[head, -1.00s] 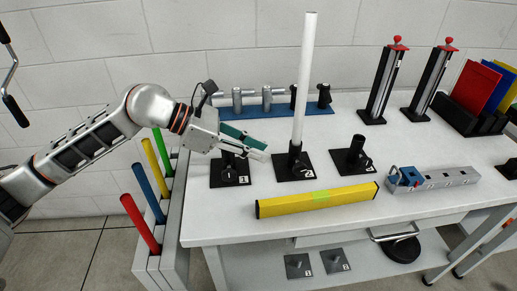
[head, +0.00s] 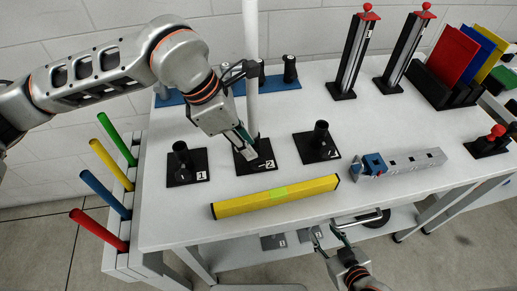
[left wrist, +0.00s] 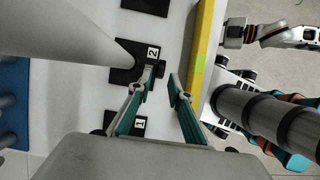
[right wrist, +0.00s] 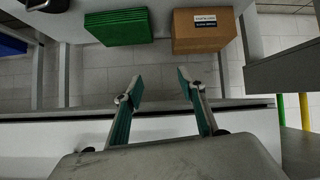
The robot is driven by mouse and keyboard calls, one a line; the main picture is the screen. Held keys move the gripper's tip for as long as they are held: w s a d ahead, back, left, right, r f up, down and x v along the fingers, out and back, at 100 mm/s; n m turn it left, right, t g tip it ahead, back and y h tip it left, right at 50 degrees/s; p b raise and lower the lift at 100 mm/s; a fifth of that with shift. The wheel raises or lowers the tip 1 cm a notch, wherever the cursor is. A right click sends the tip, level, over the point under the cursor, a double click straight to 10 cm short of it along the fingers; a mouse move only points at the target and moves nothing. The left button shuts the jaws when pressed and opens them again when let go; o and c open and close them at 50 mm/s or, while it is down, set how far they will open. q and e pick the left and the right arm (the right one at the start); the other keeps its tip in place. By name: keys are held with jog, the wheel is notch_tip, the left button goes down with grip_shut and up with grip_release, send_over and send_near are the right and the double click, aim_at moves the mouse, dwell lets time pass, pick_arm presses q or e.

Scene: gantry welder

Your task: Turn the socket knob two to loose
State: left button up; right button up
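Socket two (head: 264,163) is a black base labelled 2, with a tall white tube (head: 250,45) standing upright in it. In the left wrist view its dark knob (left wrist: 160,69) sits beside the label, just beyond my left fingertips. My left gripper (head: 243,146) is close in front of socket two. Its fingers (left wrist: 161,84) are open with nothing between them; I cannot tell whether one touches the knob. In the head view the gripper hides the knob. My right gripper (head: 328,232) is low by the table's front edge, open and empty; its fingers also show in the right wrist view (right wrist: 158,86).
Socket one (head: 181,166) and another socket (head: 320,144) stand empty on either side. A yellow bar (head: 240,204) lies in front. A grey rail with a blue clamp (head: 410,162) lies right. Two black uprights with red knobs (head: 356,52) stand behind.

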aim_at(258, 159)
pick_arm(q)
jog(key=x, duration=0.7)
grip_shut()
